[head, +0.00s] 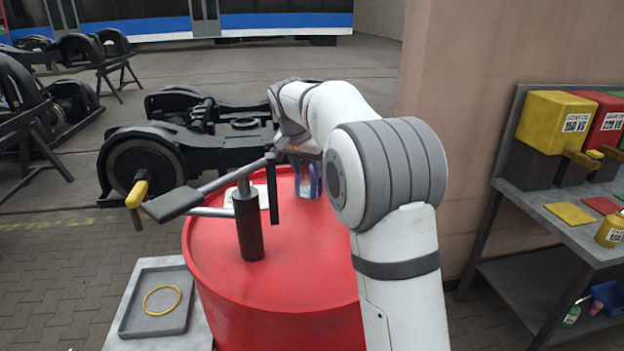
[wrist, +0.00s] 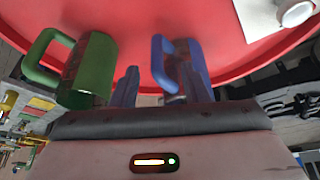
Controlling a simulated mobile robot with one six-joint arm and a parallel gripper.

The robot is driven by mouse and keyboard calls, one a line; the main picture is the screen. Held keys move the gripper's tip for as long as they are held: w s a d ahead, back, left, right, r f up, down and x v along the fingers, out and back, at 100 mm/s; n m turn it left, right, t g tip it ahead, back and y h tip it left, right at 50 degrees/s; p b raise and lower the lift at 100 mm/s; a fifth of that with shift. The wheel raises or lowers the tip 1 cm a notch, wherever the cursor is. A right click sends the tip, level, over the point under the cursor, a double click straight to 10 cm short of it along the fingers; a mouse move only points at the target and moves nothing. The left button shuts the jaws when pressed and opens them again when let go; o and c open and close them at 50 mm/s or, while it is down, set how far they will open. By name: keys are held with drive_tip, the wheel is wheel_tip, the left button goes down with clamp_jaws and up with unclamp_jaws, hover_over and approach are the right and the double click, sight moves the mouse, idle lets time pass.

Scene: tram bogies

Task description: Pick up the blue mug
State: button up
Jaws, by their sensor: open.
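The blue mug (wrist: 184,47) stands on the red drum top (wrist: 230,30) in the wrist view, its handle towards the left. My gripper (wrist: 158,70) is open; one finger is left of the mug's handle and the other overlaps the mug's body. I cannot tell whether either finger touches it. In the head view a small blue shape (head: 318,182) shows on the drum below my arm's end, which hides most of that spot. A green mug (wrist: 90,66) stands left of the gripper in the wrist view, its handle to the left.
A dark post with a yellow-handled lever (head: 248,225) stands on the drum, left of my arm. A white cup (wrist: 293,12) is on the drum too. A tray (head: 150,325) holds a yellow ring (head: 162,300). A workbench (head: 545,225) with bins stands right.

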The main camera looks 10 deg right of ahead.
sight(313, 178)
drive_tip(key=x, duration=0.2)
drive_tip(key=p+x, duration=0.1)
drive_tip(key=x, duration=0.4)
drive_tip(key=shift+w+d+f+p, duration=0.15)
drive_tip(key=shift+w+d+p, duration=0.25)
drive_tip(key=shift+d, duration=0.1)
drive_tip(key=shift+c, duration=0.3)
clamp_jaws()
